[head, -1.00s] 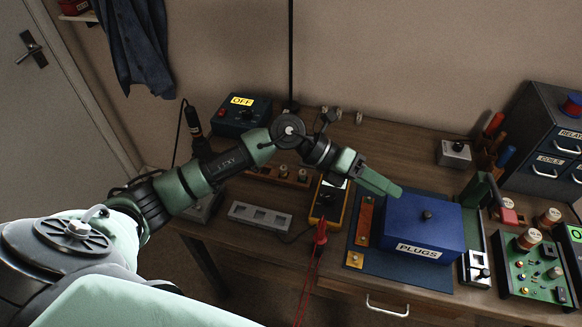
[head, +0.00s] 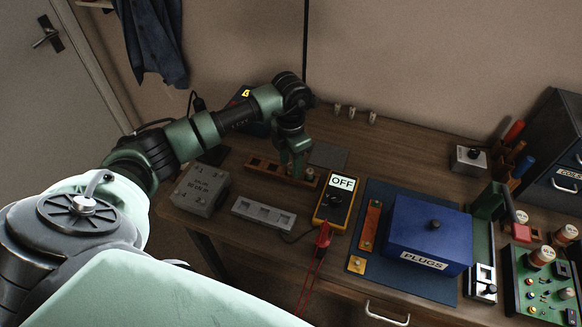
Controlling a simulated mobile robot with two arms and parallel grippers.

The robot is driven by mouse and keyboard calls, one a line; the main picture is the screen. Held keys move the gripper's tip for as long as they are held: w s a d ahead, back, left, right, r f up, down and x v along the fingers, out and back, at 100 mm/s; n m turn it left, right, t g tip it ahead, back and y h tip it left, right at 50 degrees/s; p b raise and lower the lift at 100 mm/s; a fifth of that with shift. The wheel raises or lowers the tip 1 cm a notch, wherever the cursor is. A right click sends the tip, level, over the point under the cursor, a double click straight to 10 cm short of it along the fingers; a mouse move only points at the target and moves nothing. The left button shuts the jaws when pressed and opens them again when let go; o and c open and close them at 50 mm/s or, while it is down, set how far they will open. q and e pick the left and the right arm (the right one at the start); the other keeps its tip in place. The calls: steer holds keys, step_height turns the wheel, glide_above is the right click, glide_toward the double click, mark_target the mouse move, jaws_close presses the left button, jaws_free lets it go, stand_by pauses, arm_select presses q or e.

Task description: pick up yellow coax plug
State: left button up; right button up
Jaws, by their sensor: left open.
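My left gripper (head: 296,168) points down at the right part of a wooden rack (head: 262,166) with square slots. It is open. A small round piece (head: 310,173) shows in the rack just right of the fingers; its colour is too small to tell. The fingers hide the slots behind them, and I cannot tell whether they touch anything. I cannot make out a yellow coax plug for certain. A closed blue box (head: 428,230) labelled PLUGS sits on a dark blue mat (head: 395,282). My right gripper is not in view.
A yellow meter (head: 334,200) reading OFF, a grey slotted block (head: 263,213) and a grey box (head: 200,190) stand near the rack. Small metal pieces (head: 352,112) line the table's back. A green circuit board (head: 545,285) is at right.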

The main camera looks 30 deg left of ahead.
arm_select(q)
steer(key=shift+f, duration=0.5)
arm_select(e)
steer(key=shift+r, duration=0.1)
arm_select(q)
jaws_close()
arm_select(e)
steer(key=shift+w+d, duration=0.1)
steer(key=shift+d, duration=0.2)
